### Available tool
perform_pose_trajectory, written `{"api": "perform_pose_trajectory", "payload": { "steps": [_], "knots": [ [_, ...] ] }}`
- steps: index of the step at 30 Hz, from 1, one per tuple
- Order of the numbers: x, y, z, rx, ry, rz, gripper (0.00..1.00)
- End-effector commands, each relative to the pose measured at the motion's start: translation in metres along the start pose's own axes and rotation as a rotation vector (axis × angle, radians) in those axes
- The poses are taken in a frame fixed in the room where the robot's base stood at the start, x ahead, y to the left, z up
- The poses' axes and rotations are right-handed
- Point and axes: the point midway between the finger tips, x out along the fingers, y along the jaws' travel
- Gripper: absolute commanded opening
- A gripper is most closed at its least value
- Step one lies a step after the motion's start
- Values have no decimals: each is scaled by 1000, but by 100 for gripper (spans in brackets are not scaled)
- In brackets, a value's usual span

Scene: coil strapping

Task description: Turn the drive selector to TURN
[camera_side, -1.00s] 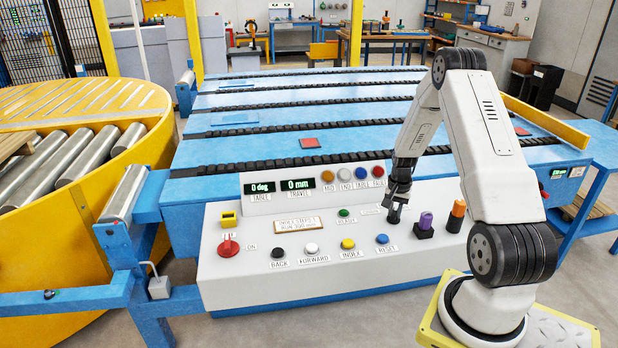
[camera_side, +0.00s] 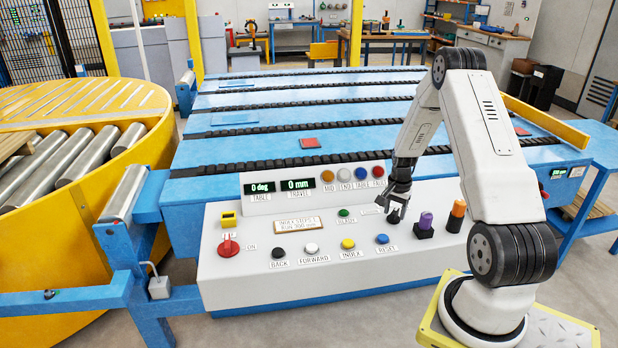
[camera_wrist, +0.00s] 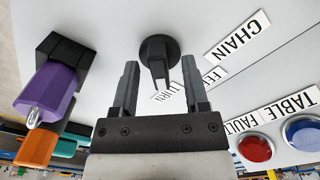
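The drive selector (camera_wrist: 158,52) is a black round knob with a narrow grip bar, on the sloped panel. A FEED-like label is partly covered by the right finger, and the CHAIN label (camera_wrist: 238,35) is at upper right. My gripper (camera_wrist: 160,68) is open, its fingers on either side of the bar with visible gaps. I cannot tell the exact depth. In the side view my gripper (camera_side: 396,203) is above the selector on the panel's right part.
A purple-handled key-like part (camera_wrist: 48,92) in a black block is close left in the wrist view; an orange one (camera_side: 456,212) stands beyond it. Red (camera_wrist: 256,148) and blue (camera_wrist: 302,132) lamps are at lower right. A row of push buttons (camera_side: 348,244) lies along the panel's front.

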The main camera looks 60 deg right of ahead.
Motion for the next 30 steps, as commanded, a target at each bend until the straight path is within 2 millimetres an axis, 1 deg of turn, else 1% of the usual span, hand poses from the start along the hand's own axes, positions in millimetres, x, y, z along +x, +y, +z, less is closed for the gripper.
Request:
{"api": "perform_pose_trajectory", "payload": {
  "steps": [9,14,20,30],
  "knots": [
    [0,0,0,-2,1,0,57],
    [-7,0,0,-2,1,0,57],
    [-26,0,0,-2,2,-1,57],
    [-65,0,0,-1,2,-1,57]
  ]
}}
